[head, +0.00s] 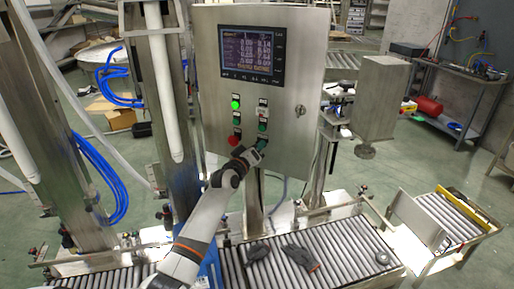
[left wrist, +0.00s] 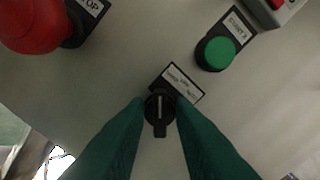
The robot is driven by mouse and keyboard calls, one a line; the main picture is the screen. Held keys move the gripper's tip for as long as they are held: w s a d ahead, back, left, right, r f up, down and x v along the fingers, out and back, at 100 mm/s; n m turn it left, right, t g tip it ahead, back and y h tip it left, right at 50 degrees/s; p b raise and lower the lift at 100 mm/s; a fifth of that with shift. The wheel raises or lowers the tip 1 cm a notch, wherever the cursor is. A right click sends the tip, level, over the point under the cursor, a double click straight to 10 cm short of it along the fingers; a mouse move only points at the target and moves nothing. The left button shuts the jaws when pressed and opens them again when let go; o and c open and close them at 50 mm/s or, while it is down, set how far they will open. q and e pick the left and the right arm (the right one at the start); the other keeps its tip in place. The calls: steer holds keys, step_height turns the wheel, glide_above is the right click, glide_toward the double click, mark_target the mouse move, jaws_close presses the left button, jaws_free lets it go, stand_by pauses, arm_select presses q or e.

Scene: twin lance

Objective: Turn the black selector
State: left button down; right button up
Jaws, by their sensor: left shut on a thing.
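The black selector (left wrist: 159,108) sits at the middle of the left wrist view, below a small label plate (left wrist: 183,82) on the grey panel. A light line marks its face. My left gripper (left wrist: 159,118) has its two green fingers on either side of the selector, shut on it. In the head view my left gripper (head: 257,148) reaches the lower part of the steel control cabinet (head: 290,115) and hides the selector there. My right gripper is not in view.
A red stop button (left wrist: 32,22) and a green button (left wrist: 215,53) are close to the fingers. The cabinet has a screen (head: 252,55) and a lit green lamp (head: 236,104). A roller conveyor (head: 340,245) with dark gloves (head: 300,258) runs below.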

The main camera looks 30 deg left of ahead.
arm_select(q)
steer(key=shift+f+n, duration=0.1)
steer(key=shift+n, duration=0.2)
stand_by(0.4)
steer(key=c, duration=1.5)
jaws_free()
steer(key=shift+c, duration=0.2)
steer(key=s+d+b, duration=0.1)
steer(key=s, duration=1.1)
steer(key=shift+d+b, duration=0.15)
steer(key=shift+b, duration=0.2)
steer(key=shift+w, duration=0.1)
